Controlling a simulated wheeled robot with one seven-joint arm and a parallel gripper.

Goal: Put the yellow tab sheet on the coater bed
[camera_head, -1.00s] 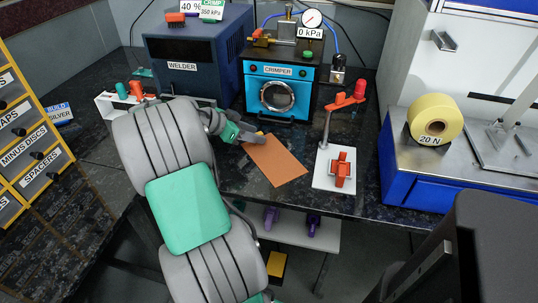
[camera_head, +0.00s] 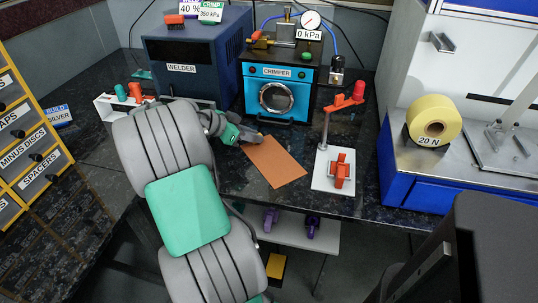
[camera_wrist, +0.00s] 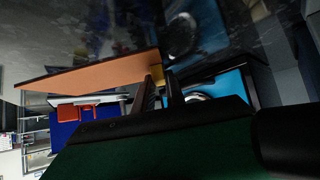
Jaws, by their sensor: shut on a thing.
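The sheet (camera_head: 274,164) is a flat orange-copper rectangle with a small yellow tab (camera_head: 260,133) at its far end. It shows over the dark bench in front of the crimper; whether it touches the bench I cannot tell. My gripper (camera_head: 254,138) is at its far left corner, shut on the sheet's tab end. In the wrist view the fingers (camera_wrist: 160,82) meet the sheet (camera_wrist: 100,72) at its yellow tab (camera_wrist: 157,74). The flat grey metal bed (camera_head: 482,158) on a blue base, apparently the coater's, is at the right, well apart from the sheet.
The blue crimper (camera_head: 278,92) and the welder (camera_head: 190,60) stand behind the sheet. A white stand with a red clamp (camera_head: 342,172) and upright post is to its right. A yellow roll (camera_head: 435,115) marked 20 N sits at the bed's left end.

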